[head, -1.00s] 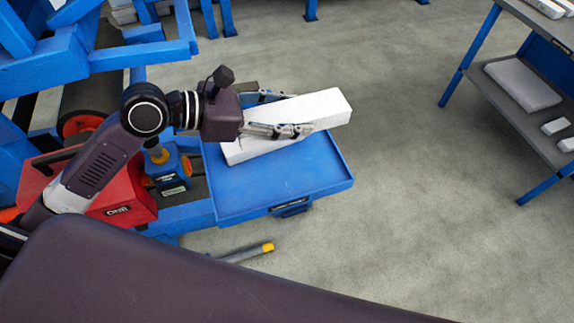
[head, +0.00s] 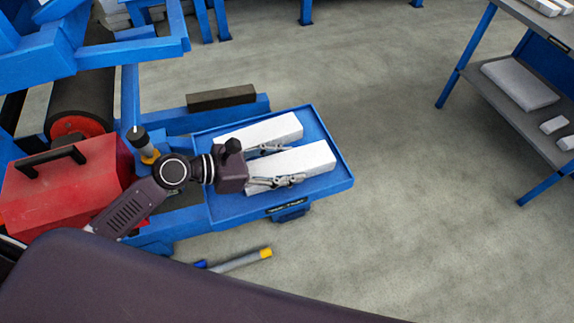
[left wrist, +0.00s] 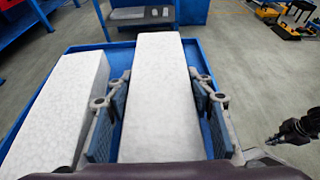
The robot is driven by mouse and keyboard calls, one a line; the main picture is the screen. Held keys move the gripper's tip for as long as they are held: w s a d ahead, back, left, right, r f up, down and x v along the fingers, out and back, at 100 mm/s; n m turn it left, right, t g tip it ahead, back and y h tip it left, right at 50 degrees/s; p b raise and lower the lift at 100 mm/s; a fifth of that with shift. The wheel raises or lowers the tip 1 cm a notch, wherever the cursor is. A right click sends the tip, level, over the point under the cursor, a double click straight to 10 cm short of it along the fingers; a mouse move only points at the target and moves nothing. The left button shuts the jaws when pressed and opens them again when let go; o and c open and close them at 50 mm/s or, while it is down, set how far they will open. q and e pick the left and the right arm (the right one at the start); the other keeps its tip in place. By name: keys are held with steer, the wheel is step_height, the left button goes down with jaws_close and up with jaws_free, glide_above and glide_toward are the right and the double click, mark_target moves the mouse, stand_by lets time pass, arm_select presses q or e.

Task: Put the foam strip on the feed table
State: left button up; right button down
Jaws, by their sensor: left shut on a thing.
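The foam strip (head: 305,162) is a long white block. It lies level at the near side of the blue feed table (head: 335,184), at or just above its surface; I cannot tell if it touches. My left gripper (head: 275,167) is shut on its sides, one finger along each long side. In the left wrist view the held strip (left wrist: 165,85) points straight ahead between the finger pads. A second white strip (head: 262,131) lies beside it on the far side of the table. A dark jointed part at the right edge of the left wrist view looks like my right gripper (left wrist: 298,131); its jaws are unclear.
A red box (head: 65,185) stands left of the table. A grey cylinder with a yellow end (head: 245,260) lies in front of it. A dark shelf unit (head: 520,120) with white blocks stands at the right. The floor between is clear.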

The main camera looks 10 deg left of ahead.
arm_select(q)
steer(key=shift+f, duration=0.1)
steer(key=o, duration=1.2)
steer(key=shift+f, duration=0.1)
steer(key=shift+c, duration=0.2)
